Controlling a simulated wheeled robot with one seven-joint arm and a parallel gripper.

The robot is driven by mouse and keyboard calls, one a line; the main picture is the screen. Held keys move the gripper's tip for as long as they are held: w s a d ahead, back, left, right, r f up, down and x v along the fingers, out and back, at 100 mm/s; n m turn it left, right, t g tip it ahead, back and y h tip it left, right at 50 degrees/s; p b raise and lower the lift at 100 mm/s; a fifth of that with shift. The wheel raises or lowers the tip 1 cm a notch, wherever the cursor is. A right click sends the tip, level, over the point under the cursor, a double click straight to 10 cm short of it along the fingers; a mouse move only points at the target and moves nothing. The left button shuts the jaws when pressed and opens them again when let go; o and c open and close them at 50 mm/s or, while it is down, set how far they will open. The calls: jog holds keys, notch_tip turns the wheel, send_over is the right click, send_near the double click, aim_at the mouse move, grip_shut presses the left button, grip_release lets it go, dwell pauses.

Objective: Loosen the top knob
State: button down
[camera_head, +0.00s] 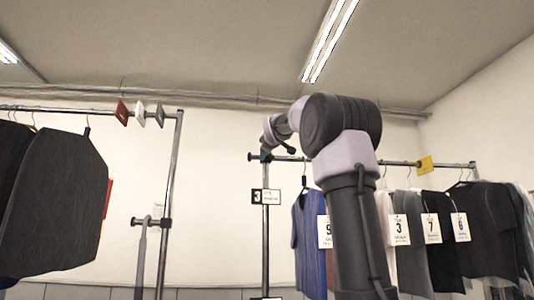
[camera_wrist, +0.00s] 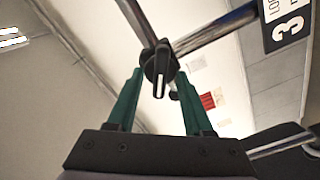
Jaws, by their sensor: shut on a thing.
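In the head view my gripper (camera_head: 266,155) is at the top left corner of the right-hand rack, where the post (camera_head: 265,230) meets the top rail.
Numbered garments (camera_head: 398,230) hang from the right rack, partly behind my arm. A sign with a 3 (camera_head: 265,196) is on its post. The left rack (camera_head: 175,170) carries dark garments (camera_head: 60,205) and has a lower clamp (camera_head: 165,222). Open space lies between the racks.

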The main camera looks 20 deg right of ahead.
jog(key=n, duration=0.7)
jog(key=shift+f, duration=0.25)
dwell(0.3)
jog(key=shift+c, duration=1.5)
grip_release()
jog(key=shift+a, duration=0.1)
jog(key=v, duration=1)
jog(key=shift+s, duration=0.4)
